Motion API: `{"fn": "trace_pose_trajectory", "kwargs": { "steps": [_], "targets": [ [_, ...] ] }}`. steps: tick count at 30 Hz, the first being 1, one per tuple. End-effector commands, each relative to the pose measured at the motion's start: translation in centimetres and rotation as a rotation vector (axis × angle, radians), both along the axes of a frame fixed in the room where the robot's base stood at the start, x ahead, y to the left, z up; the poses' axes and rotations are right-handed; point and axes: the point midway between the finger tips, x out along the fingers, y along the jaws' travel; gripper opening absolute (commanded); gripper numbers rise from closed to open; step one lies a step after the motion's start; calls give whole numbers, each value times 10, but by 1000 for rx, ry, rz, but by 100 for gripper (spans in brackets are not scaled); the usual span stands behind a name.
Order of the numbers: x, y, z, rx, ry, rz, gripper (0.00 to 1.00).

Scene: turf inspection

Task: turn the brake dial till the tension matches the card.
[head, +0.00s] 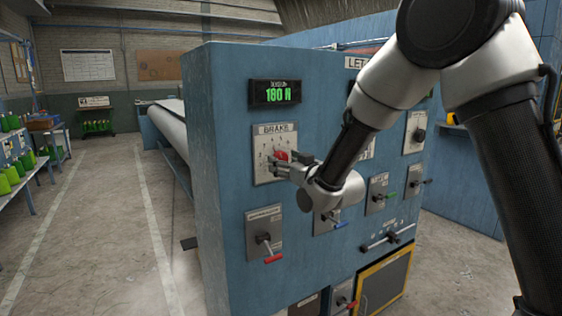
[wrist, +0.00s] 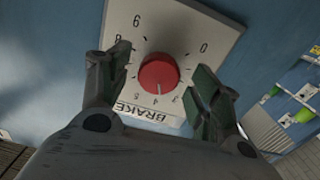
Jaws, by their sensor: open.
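The red brake dial (head: 282,155) sits on a pale plate marked BRAKE and numbered around its edge. It also shows in the wrist view (wrist: 158,72), where the plate appears upside down and a pale mark on the knob points near the 4. My gripper (head: 290,161) is open in front of the dial. In the wrist view my two fingers (wrist: 158,85) stand either side of the knob, with a gap on each side. The green tension display (head: 277,94) above the plate reads 180 N. I cannot make out a tension card.
The blue cabinet also carries a lever with a red grip (head: 272,258) below the dial, a blue-handled lever (head: 340,224) and a green-handled lever (head: 389,195). My arm hides part of the panel's right side. Open floor (head: 105,200) lies left of the cabinet.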

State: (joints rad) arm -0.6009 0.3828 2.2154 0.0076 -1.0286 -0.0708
Motion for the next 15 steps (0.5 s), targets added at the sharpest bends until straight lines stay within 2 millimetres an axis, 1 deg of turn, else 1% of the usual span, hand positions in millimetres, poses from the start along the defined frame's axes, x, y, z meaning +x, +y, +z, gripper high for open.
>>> {"fn": "trace_pose_trajectory", "kwargs": {
  "steps": [3, 6, 14, 15],
  "targets": [
    [13, 9, 0, 0, 0, 0, 63],
    [19, 12, 0, -1, 1, 0, 63],
    [21, 14, 0, -1, 1, 0, 63],
    [21, 14, 0, -1, 1, 0, 61]
  ]
}}
